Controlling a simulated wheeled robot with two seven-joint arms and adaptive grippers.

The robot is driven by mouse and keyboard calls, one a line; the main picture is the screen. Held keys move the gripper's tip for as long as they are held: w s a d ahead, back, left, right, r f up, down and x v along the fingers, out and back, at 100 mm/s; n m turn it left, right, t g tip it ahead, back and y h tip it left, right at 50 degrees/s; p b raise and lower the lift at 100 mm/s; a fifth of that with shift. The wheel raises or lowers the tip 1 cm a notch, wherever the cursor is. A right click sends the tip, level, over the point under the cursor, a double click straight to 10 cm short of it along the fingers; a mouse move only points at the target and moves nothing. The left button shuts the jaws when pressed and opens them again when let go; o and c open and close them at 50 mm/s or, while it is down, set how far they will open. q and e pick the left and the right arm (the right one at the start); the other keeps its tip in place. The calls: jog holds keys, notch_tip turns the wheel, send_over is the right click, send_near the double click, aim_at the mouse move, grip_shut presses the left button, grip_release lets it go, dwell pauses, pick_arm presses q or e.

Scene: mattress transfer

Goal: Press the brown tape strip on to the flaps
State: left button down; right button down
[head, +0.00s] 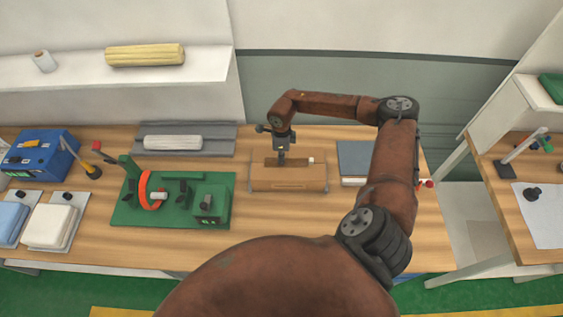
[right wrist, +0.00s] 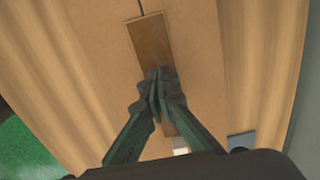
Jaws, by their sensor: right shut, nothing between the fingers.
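A cardboard box (head: 289,184) lies on the wooden table in the middle of the head view. A brown tape strip (right wrist: 150,38) lies along the seam of its top flaps (right wrist: 200,75). In the head view the strip (head: 271,162) shows only in part beside the gripper. My right gripper (head: 282,160) points down over the middle of the strip. In the right wrist view its fingertips (right wrist: 159,78) are together, with nothing between them, at the strip. They hide part of it; whether they touch it I cannot tell. My left gripper is not in view.
A small white piece (head: 311,160) sits on the box at the strip's right end. A green fixture (head: 125,213) with an orange ring stands to the left. A grey tray (head: 230,134) with a white roll lies behind. A blue-grey block (head: 354,157) stands right of the box.

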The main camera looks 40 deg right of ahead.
jog(key=shift+r+p, duration=1.6)
jog(key=shift+r, duration=1.75)
jog(key=shift+f, duration=0.1)
